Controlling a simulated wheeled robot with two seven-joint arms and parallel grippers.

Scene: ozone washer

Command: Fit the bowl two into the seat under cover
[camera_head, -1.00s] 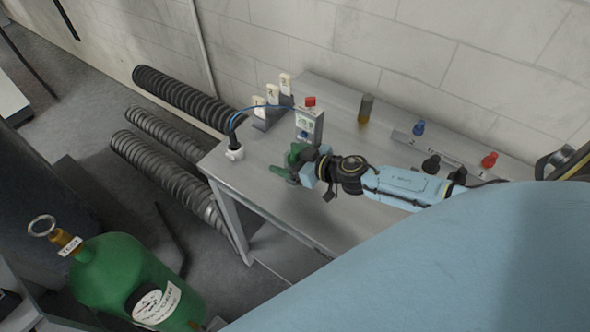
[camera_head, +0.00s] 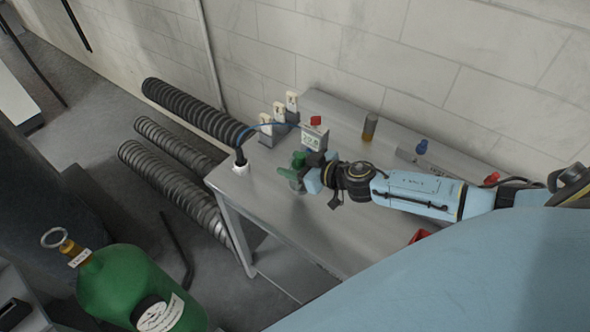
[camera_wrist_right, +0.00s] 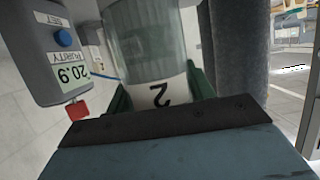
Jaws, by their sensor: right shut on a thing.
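My right gripper (camera_head: 298,174) is shut on bowl two, just above the bench top and in front of the grey meter. In the right wrist view bowl two (camera_wrist_right: 150,45) is a clear cylinder with a white band marked "2", between the green fingers. In the head view the gripper mostly hides it. A white fitting (camera_head: 241,168) with a dark plug and blue hose stands at the bench's left corner, apart from the gripper. I cannot tell which part is the seat under the cover. My left gripper is not in view.
The grey meter (camera_head: 314,138), reading 20.9 in the wrist view (camera_wrist_right: 60,60), stands close behind the gripper. White-topped units (camera_head: 279,116), an amber-based cylinder (camera_head: 369,127) and a blue knob (camera_head: 421,146) are further back. A green tank (camera_head: 135,285) stands on the floor.

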